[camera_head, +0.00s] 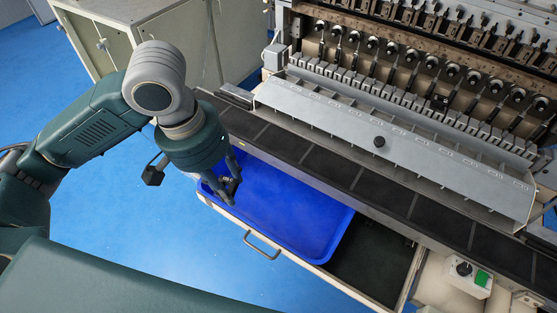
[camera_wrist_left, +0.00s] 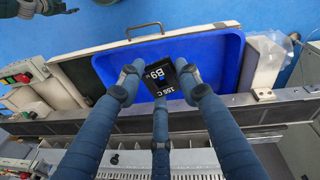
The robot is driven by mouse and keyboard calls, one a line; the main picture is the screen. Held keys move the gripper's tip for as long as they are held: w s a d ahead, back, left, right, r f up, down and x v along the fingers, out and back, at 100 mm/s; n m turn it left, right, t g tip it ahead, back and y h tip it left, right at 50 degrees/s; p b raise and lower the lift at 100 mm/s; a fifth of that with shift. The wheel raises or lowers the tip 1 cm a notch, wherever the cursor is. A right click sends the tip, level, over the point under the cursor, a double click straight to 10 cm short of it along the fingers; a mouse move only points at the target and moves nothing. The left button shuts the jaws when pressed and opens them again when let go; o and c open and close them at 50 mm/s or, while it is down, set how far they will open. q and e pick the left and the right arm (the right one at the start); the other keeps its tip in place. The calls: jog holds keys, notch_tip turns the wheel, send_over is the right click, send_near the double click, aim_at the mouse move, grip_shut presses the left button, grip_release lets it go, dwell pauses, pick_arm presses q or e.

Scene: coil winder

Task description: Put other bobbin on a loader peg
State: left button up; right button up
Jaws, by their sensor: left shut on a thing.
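My left gripper (camera_head: 231,185) is shut on a dark bobbin (camera_wrist_left: 172,76), whose black face reads "B9" and "155 C" in the left wrist view. It holds the bobbin over the blue tray, in front of the machine. In the head view the fingers hide most of it. The long grey loader (camera_head: 320,105) lies along the machine's front, with a row of small marked places. Individual pegs are too small to tell. What looks like my right gripper (camera_wrist_left: 40,8) shows at the wrist view's top left edge.
A blue tray (camera_head: 270,210) lies in an open drawer with a metal handle (camera_head: 262,246). A dark ledge (camera_head: 330,170) runs between drawer and loader. Rows of spindles stand behind the loader. A button box (camera_head: 470,276) stands at right, a cabinet (camera_head: 150,30) at back left.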

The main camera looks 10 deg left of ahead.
pick_arm(q)
jog(key=w+d+f+m+p, duration=0.2)
jog(key=w+d+f+p, duration=0.1)
jog(key=w+d+p, duration=0.2)
jog(key=w, duration=0.2)
jog(key=shift+w+d+f+p, duration=0.2)
jog(key=shift+w+f+p, duration=0.05)
jog(key=shift+w+p, duration=0.1)
notch_tip(320, 180, down, 15)
jog(key=shift+f+p, duration=0.1)
jog(key=shift+p, duration=1.05)
notch_tip(320, 180, down, 4)
jog(key=shift+r+p, duration=0.1)
jog(key=shift+p, duration=0.75)
jog(key=shift+f, duration=0.25)
